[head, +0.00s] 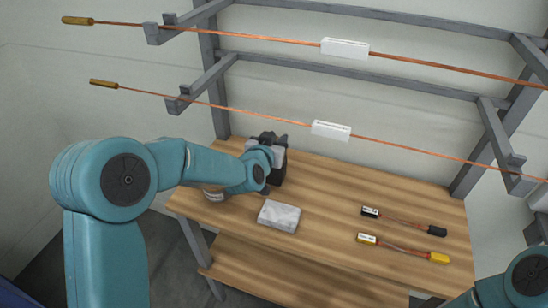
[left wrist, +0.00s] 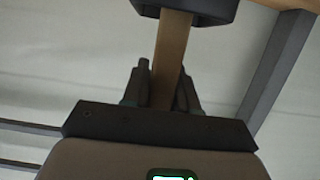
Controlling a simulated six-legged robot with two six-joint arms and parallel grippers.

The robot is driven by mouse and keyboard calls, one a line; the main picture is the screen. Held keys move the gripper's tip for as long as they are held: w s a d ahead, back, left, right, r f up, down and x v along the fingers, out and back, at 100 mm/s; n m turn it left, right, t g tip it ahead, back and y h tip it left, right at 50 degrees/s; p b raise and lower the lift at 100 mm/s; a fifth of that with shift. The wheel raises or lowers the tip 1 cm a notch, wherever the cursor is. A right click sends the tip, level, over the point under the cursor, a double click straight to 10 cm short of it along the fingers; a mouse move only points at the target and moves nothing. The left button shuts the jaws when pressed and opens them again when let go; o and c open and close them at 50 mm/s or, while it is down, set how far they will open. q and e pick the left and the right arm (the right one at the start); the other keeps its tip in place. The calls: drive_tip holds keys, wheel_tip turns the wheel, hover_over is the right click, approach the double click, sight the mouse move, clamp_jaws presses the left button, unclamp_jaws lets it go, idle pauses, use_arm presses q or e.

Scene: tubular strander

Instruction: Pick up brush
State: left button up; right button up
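The brush (left wrist: 171,55) shows in the left wrist view as a tan handle with a dark block at its far end. The handle runs between the two dark fingers of my left gripper (left wrist: 164,88), which appear to press on both its sides. In the head view my left gripper (head: 268,142) is over the back left of the table, partly behind my own arm. I cannot make out the brush there. My right arm shows only at the lower right corner, and its gripper is out of view.
Grey rails (head: 350,65) and copper wires with white blocks (head: 330,130) cross above the back. The table's middle is mostly clear.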

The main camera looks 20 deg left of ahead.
use_arm(q)
clamp_jaws()
